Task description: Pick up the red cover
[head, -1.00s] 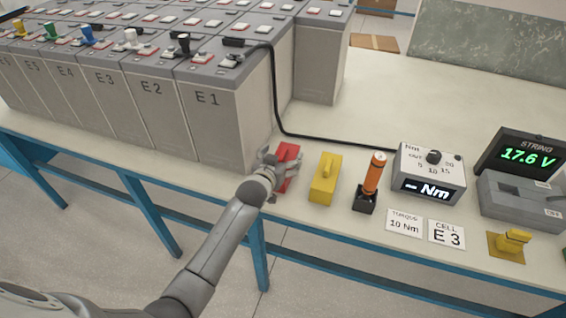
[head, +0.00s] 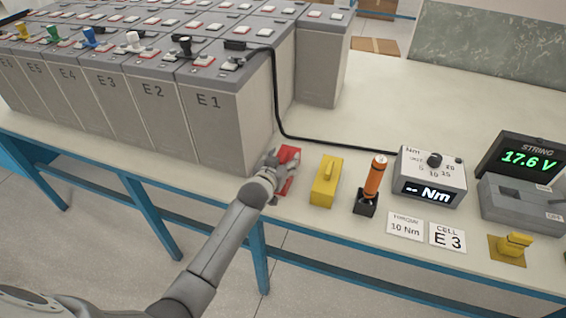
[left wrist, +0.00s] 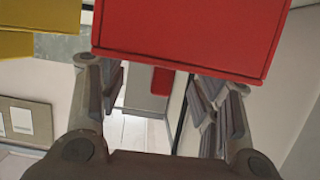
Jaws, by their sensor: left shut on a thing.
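The red cover (head: 291,156) is at the front of the table, between cell E1 and the yellow cover (head: 326,182). My left gripper (head: 279,170) is shut on the red cover. In the head view the hand hides part of it. I cannot tell whether the cover still touches the table. In the left wrist view the red cover (left wrist: 185,38) fills the top middle, and the gripper's fingers (left wrist: 158,95) show below it on both sides. My right gripper is not in view.
Grey battery cells (head: 225,125) stand close behind and left of the cover. A black cable (head: 283,125) runs to the Nm meter (head: 431,178). An orange-handled tool (head: 373,180) stands right of the yellow cover. The table behind the meter is mostly clear.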

